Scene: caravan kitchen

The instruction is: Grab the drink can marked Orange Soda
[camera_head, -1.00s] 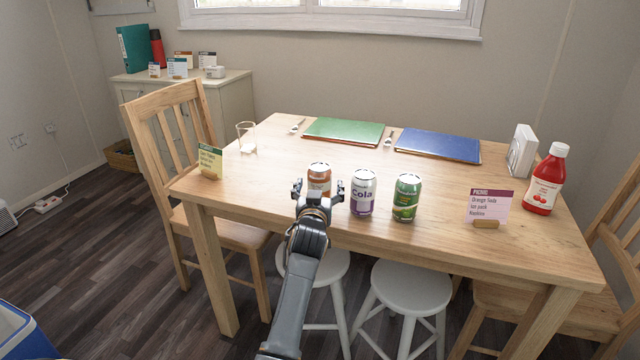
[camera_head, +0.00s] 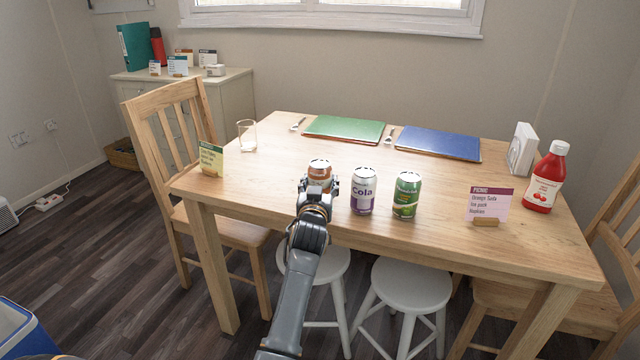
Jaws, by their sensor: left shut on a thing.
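An orange and white drink can (camera_head: 319,169) stands near the front edge of the wooden table; its label is mostly hidden by my gripper. My left gripper (camera_head: 318,186) is shut on this can from the front, with a finger on each side. A purple and white can marked Cola (camera_head: 363,191) stands just to its right. A green can (camera_head: 407,195) stands further right. My right gripper does not show.
A card (camera_head: 491,204) reading Picnic, with Orange Soda on it, and a ketchup bottle (camera_head: 545,178) stand at the table's right. A glass (camera_head: 247,135) and a green card (camera_head: 211,159) are at the left. Green (camera_head: 344,129) and blue (camera_head: 437,145) mats lie behind.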

